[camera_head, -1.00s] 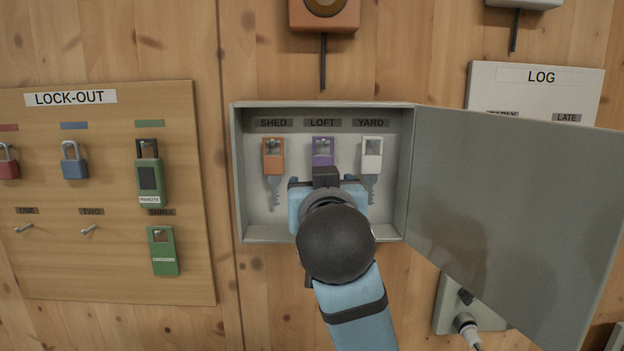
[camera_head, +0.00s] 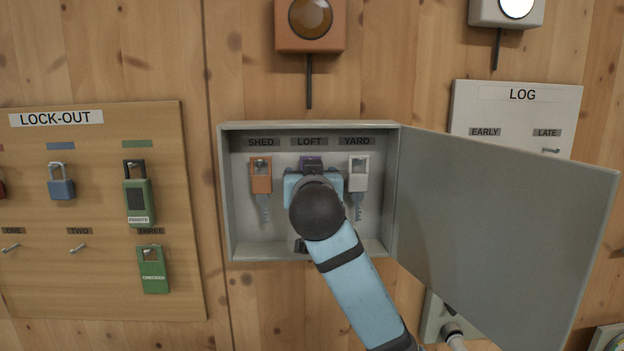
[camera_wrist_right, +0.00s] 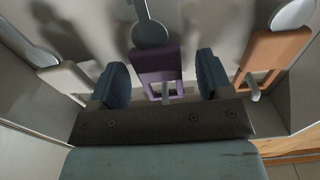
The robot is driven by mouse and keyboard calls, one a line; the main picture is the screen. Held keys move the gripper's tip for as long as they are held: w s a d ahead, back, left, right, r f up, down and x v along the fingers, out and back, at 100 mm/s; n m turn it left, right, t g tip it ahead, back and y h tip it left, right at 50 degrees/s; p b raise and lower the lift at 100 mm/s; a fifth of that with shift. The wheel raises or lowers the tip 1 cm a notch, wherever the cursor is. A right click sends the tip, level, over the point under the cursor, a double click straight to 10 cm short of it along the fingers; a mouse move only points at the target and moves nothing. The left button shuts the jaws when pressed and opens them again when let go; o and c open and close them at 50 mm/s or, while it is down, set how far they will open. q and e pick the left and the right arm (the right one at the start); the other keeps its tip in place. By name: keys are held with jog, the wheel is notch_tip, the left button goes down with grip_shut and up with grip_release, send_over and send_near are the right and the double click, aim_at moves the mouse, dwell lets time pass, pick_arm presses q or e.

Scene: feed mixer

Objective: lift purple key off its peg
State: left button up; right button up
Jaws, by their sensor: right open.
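The purple key (camera_head: 311,161) hangs under the LOFT label in the open grey key cabinet (camera_head: 226,195). In the head view only its top shows above my right gripper (camera_head: 312,182). In the right wrist view, which shows the keys upside down, the purple key's head (camera_wrist_right: 157,62) sits between the two blue fingers, with its grey peg (camera_wrist_right: 166,92) through the slot. My right gripper is open, with a finger on each side and a visible gap to the key. My left gripper is in neither view.
The orange key (camera_head: 261,175) hangs close on the left and the white key (camera_head: 358,172) close on the right. The cabinet door (camera_head: 500,235) stands open to the right. A lock-out board (camera_head: 90,290) is on the left.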

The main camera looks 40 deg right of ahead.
jog(key=shift+w+d, duration=0.2)
jog(key=shift+w, duration=0.15)
jog(key=shift+c, duration=0.4)
jog(key=c, duration=0.9)
jog(key=shift+r, duration=0.5)
jog(key=shift+r, duration=0.2)
jog(key=shift+v, duration=2.6)
